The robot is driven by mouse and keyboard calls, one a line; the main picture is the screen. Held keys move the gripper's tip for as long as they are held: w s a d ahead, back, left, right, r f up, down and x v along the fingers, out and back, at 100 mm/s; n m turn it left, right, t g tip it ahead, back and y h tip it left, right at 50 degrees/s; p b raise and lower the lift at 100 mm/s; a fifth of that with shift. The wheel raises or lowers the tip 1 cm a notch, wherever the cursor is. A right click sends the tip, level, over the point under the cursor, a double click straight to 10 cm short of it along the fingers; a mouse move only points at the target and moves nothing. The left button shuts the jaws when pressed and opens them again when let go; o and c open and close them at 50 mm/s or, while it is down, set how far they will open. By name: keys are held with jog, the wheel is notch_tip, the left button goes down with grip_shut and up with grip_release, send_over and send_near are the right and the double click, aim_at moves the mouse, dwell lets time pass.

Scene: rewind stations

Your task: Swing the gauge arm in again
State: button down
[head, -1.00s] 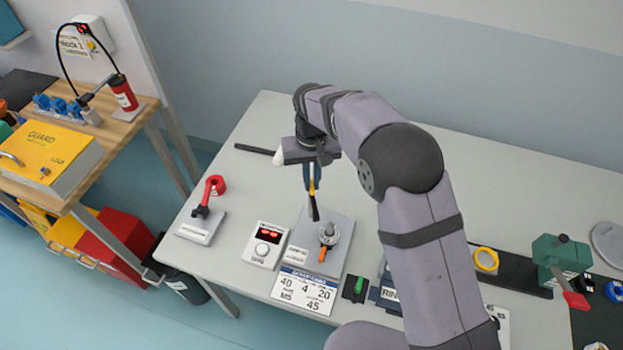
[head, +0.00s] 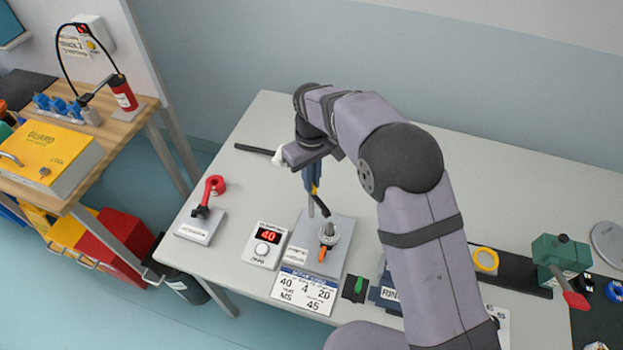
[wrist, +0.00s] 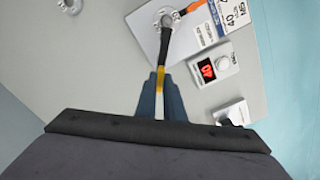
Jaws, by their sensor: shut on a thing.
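My gripper (head: 313,188) is shut on a dark bar with a yellow band (wrist: 167,45), above the grey plate (head: 300,262). The bar slants down toward a silver post (head: 328,231) on that plate. In the wrist view the bar's far end overlaps the post's round fitting (wrist: 165,17); I cannot tell whether they touch. An orange piece (head: 322,256) sticks out from the post's foot. Beside the plate, a white gauge box (head: 262,256) has a knob and a red display (wrist: 206,69) reading 40. No label marks the held bar as the gauge arm.
A red hooked piece (head: 215,184) stands on a white base at the left. A printed card (head: 305,291) and a green-topped black block (head: 356,288) lie in front of the plate. A black rod (head: 254,149) lies behind. The table's back left is mostly clear.

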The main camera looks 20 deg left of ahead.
jog(key=shift+a+r, duration=0.1)
jog(key=c, duration=1.9)
grip_release()
jog(key=shift+o, duration=0.2)
jog(key=shift+r+b, duration=1.25)
jog(key=shift+r, duration=2.4)
